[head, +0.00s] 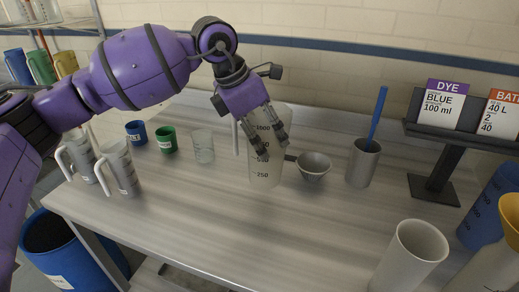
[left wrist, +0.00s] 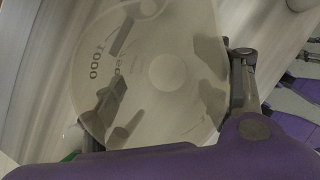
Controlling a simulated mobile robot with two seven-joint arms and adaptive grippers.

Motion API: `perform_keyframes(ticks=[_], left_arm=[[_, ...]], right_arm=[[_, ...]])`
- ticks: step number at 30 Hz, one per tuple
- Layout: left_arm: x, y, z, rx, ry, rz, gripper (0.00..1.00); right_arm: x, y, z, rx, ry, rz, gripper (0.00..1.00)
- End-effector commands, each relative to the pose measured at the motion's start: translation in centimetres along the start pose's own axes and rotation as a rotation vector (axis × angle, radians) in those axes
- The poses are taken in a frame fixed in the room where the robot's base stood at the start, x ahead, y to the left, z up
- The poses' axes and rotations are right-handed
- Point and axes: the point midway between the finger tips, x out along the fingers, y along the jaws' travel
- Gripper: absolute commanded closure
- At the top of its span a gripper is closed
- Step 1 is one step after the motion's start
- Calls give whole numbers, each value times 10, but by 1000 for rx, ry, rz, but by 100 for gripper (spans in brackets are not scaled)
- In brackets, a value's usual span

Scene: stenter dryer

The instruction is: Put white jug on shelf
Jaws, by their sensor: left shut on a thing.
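A translucent white jug (head: 265,175) with dark volume marks stands upright at the middle of the grey table, or just above it; I cannot tell which. My left gripper (head: 272,148) reaches down over it from above and is shut on it, the dark fingers covering part of its side. In the left wrist view the jug (left wrist: 165,75) fills the middle, seen into its round inside, with a finger at its right edge. The shelf rack (head: 75,22) stands at the upper left, holding jugs on its levels.
Two greyish-white jugs (head: 118,165) stand at the table's left. A blue cup (head: 136,133), green cup (head: 166,140) and clear beaker (head: 203,146) are behind. A grey bowl (head: 314,167) and tall cup (head: 362,162) stand right of the held jug. The front middle is clear.

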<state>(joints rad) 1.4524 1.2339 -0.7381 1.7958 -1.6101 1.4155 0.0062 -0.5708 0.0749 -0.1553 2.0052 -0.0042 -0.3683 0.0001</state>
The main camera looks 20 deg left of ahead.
Motion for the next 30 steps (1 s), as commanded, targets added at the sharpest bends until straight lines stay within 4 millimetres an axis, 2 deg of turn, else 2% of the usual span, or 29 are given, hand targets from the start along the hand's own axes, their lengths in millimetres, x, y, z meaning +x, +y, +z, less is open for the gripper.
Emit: perform_keyframes(ticks=[3, 6, 11, 13, 18, 29, 30], left_arm=[[16, 14, -6, -2, -1, 0, 69], [24, 20, -8, -1, -2, 0, 69], [31, 26, -11, 0, -1, 0, 69], [38, 31, -14, -3, 0, -1, 69], [61, 29, -24, 0, 0, 0, 69], [66, 29, -26, 0, -1, 0, 69], [67, 28, -26, 0, -1, -1, 31]], right_arm=[[0, 0, -1, 0, 1, 0, 60], [0, 0, -1, 0, 1, 0, 60], [0, 0, -1, 0, 2, 0, 60], [0, 0, -2, 0, 3, 0, 60], [0, 0, -6, -1, 8, -1, 60], [2, 0, -6, -3, 9, -2, 60], [2, 0, -6, -3, 9, -2, 60]])
